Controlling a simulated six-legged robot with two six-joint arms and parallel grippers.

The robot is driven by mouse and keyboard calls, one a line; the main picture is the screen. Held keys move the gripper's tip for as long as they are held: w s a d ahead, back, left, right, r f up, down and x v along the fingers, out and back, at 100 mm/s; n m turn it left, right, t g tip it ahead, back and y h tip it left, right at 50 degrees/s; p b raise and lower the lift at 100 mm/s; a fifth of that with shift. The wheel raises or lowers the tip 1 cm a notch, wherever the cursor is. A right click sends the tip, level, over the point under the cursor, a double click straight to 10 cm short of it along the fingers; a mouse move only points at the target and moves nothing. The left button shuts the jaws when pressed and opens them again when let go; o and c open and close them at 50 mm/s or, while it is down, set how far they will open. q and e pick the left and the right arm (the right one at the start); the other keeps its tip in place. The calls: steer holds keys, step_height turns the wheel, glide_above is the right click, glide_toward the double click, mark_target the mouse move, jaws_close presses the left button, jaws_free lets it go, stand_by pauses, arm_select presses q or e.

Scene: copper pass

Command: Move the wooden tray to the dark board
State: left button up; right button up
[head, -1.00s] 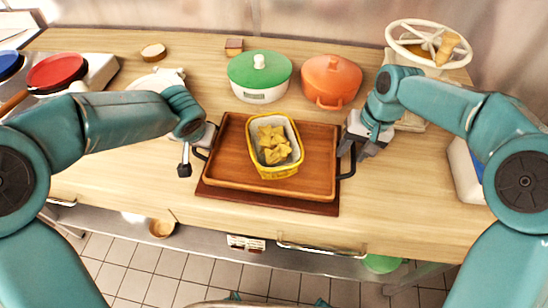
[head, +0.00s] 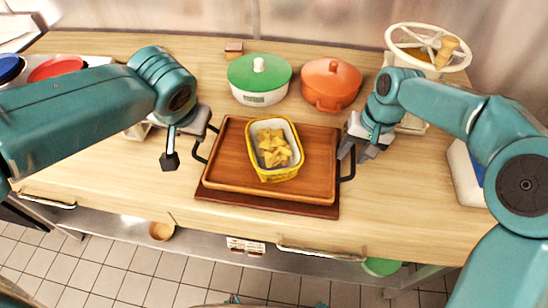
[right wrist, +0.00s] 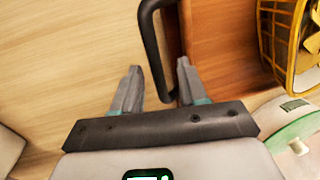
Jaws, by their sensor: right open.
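The brown wooden tray (head: 225,165) has a black handle at each end and lies on the dark reddish-brown board (head: 265,208), whose front edge shows below it. A yellow basket (head: 278,174) with a pale liner and star-shaped yellow pieces (head: 273,147) stands in the tray. My left gripper (head: 190,147) is open and empty, just left of the tray's left handle (head: 199,150). My right gripper (head: 354,150) is open at the right handle (head: 348,168). In the right wrist view, the handle (right wrist: 153,50) passes between the spread fingers (right wrist: 155,82).
A green-lidded pot (head: 259,78) and an orange pot (head: 331,82) stand behind the tray. A device with a cream wheel (head: 428,47) is at the back right. A red-topped item (head: 57,68) is partly hidden by my left arm. The counter (head: 420,210) is clear at front right.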

step_height(320, 180, up, 12)
steer(key=d, duration=0.2)
steer(key=shift+f, duration=0.2)
steer(key=shift+s, duration=0.1)
stand_by(0.3)
